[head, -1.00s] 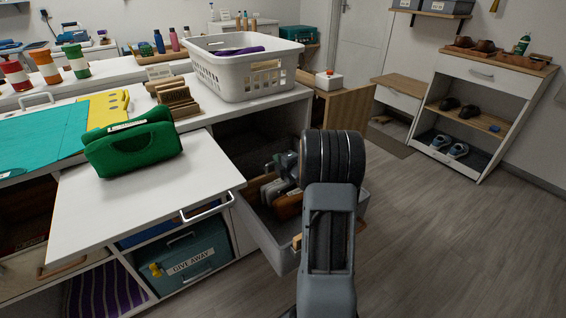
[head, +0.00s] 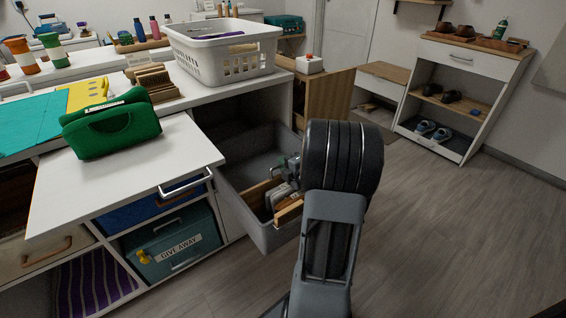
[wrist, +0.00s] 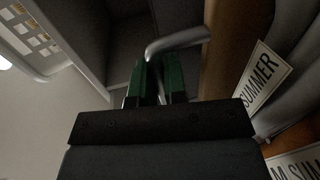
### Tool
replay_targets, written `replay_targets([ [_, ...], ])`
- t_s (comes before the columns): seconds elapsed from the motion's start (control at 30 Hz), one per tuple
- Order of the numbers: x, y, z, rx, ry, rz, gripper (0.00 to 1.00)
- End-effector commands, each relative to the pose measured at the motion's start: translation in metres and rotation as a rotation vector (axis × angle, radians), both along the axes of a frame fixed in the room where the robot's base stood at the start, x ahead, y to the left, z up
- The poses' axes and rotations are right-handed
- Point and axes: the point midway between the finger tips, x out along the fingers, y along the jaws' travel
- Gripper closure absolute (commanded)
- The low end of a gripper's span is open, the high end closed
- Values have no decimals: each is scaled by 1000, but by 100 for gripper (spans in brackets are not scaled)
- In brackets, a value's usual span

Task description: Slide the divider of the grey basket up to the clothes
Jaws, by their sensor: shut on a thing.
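The grey basket (head: 258,238) is pulled out of the cubby shelving. My gripper (head: 291,163), partly hidden by my arm in the head view, has green fingertips (wrist: 158,82) shut on the divider's bent metal handle (wrist: 180,40).
A white laundry basket (head: 215,62) stands on the counter above. A green caddy (head: 112,128) sits on the pulled-out white board to the left. A GIVE AWAY box (head: 170,252) is on the lower shelf. The floor to the right is open.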

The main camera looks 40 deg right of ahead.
Motion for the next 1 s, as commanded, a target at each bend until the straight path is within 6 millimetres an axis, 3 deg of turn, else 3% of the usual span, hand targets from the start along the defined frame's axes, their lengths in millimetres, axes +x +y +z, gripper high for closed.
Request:
replay_targets([
  [0.1, 0, 1, -1, 1, 2, 4, 100],
  [0.13, 0, 1, -1, 1, 2, 4, 87],
  [0.4, 1, 1, -1, -1, 1, 2, 63],
  [0.73, -7, 1, 2, 0, 2, 0, 63],
  [1.0, -57, 3, 14, -1, 1, -4, 63],
])
